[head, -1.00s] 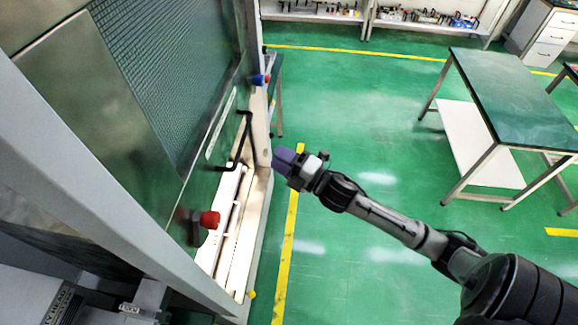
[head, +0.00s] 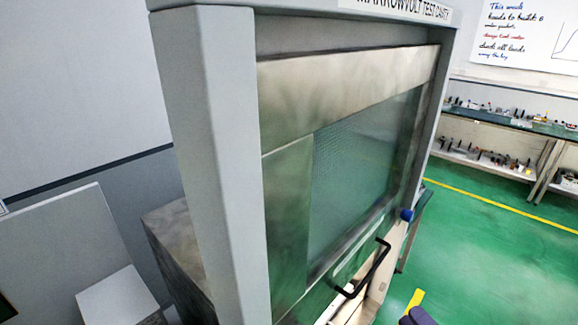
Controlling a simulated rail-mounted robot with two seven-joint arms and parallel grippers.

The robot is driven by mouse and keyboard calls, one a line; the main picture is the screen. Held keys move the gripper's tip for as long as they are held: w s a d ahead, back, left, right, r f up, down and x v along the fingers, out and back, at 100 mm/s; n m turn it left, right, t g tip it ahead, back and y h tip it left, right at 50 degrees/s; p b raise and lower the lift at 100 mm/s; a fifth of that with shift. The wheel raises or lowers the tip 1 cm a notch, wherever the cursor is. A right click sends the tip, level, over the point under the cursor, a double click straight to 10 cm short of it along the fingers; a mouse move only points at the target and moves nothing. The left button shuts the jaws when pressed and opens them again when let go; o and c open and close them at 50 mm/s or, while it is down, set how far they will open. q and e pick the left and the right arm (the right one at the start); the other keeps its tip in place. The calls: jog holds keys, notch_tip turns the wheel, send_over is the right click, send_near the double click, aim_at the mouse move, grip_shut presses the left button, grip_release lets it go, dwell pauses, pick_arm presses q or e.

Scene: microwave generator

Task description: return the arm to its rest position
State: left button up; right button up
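The tip of my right gripper (head: 418,316) shows as a small dark purple shape at the bottom edge, right of centre. The rest of that gripper and its arm are below the picture, and the frame does not show whether its fingers are apart. It is just right of the test cabinet's lower front, near the black bar handle (head: 372,272); free floor shows beside it. My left gripper is not in view.
The grey test cabinet (head: 215,130) fills the middle, with a meshed window (head: 362,155) and a blue knob (head: 406,215). Shelves with small items (head: 490,155) stand at the far right. Open green floor (head: 480,260) lies right of the cabinet.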

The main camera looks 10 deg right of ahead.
jog(key=s+d+f+m+g+h, duration=0.45)
jog(key=f+m+g+h, duration=0.4)
jog(key=m, duration=0.55)
jog(key=s+a+f+m+g+y+p, duration=0.1)
jog(key=s+a+g+y+p, duration=0.1)
jog(key=s+a, duration=0.6)
jog(key=s+a+f+m+g+y+p, duration=0.2)
jog(key=s+a+g+p, duration=0.3)
jog(key=s+a, duration=0.3)
jog(key=s+p, duration=0.1)
jog(key=s, duration=0.3)
jog(key=shift+a+m, duration=0.3)
